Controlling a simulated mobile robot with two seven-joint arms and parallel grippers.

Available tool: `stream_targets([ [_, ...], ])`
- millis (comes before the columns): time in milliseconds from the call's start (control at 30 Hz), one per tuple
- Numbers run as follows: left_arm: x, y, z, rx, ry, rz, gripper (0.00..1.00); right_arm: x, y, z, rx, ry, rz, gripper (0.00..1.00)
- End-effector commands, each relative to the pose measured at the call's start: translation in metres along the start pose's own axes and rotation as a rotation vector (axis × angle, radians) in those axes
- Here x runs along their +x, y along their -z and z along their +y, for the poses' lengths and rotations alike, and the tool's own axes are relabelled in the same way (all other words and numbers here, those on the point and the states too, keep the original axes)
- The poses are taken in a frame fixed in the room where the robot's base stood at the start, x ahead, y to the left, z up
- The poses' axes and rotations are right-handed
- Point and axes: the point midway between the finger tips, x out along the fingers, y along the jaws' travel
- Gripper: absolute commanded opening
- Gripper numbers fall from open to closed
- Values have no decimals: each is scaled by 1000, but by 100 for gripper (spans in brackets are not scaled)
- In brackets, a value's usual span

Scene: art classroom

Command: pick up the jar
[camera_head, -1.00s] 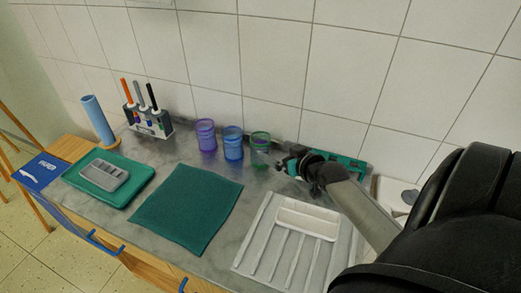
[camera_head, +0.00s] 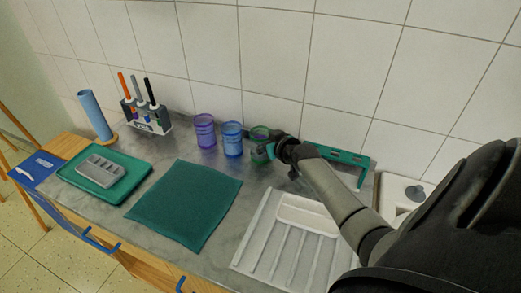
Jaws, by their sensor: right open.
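Three translucent jars stand in a row near the wall on the grey counter: a purple jar (camera_head: 205,131), a blue jar (camera_head: 232,139) and a green jar (camera_head: 259,133). My right arm comes in from the right. My right gripper (camera_head: 270,146) is open at the right side of the green jar and covers part of it. Whether the fingers touch the jar or reach around it cannot be told. My left gripper is not in view.
A teal mat (camera_head: 184,204) lies left of centre, a white ribbed tray (camera_head: 258,247) in front. A teal rack (camera_head: 338,154) stands behind my arm. A pen holder (camera_head: 147,117), a blue cylinder (camera_head: 94,115) and a green tray (camera_head: 73,180) are at the left. The tiled wall is close behind.

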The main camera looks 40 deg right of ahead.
Motion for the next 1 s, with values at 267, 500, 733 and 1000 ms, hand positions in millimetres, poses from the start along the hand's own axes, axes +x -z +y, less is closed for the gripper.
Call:
stream_targets([
  [267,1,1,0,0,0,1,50,3,1,0,-1,0,1,100],
  [500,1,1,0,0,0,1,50,3,0,0,-1,0,0,76],
  [733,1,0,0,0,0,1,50,3,0,0,-1,0,0,50],
  [1000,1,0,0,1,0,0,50,3,0,0,-1,0,0,20],
])
